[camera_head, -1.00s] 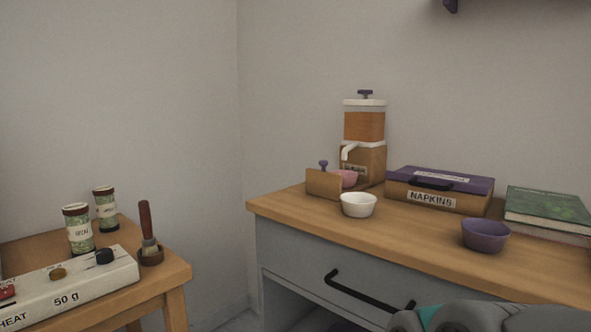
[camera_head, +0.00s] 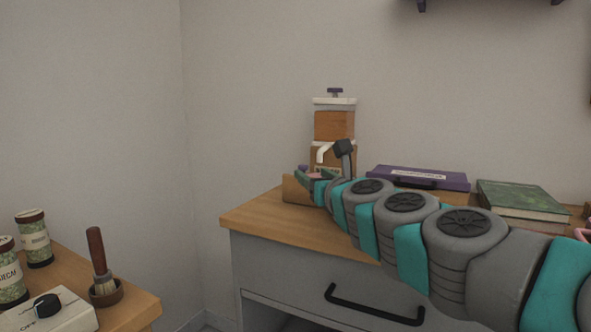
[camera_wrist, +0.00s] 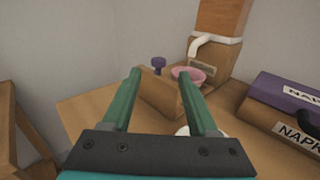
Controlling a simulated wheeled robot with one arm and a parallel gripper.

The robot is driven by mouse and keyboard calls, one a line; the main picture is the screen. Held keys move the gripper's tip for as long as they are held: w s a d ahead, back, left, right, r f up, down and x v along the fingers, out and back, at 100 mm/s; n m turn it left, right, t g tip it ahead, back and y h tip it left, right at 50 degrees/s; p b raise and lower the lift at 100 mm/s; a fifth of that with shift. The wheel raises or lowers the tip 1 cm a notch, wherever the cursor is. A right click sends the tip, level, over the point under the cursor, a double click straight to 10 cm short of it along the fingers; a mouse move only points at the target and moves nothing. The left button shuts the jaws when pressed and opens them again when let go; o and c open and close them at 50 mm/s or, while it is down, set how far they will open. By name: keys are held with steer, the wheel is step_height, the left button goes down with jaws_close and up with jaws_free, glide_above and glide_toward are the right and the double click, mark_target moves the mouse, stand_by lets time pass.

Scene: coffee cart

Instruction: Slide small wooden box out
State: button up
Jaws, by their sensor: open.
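The small wooden box (camera_head: 296,190) stands near the back left of the grey cabinet's wooden top. Its plain wooden side shows in the wrist view (camera_wrist: 160,93), with a purple knob (camera_wrist: 158,64) beyond it. My gripper (camera_wrist: 158,74) is open and empty. In the wrist view its two green fingers point toward the box, one on each side of it; I cannot tell whether they touch it. In the head view my arm hides part of the box. A pink bowl (camera_wrist: 188,75) sits close behind it; I cannot tell whether it is inside.
A dispenser with a white spout (camera_head: 334,125) stands behind the box. A white bowl (camera_wrist: 184,130) is partly hidden by my right finger. The purple-lidded napkins box (camera_wrist: 290,108) and a green book (camera_head: 522,198) lie to the right. The top's left corner is clear.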

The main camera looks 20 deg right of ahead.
mark_target(305, 170)
steer(key=shift+w+d, duration=0.15)
steer(key=shift+w, duration=1.55)
steer(key=shift+w+d, duration=0.15)
steer(key=shift+w, duration=1.5)
steer(key=shift+c, duration=0.2)
jaws_close()
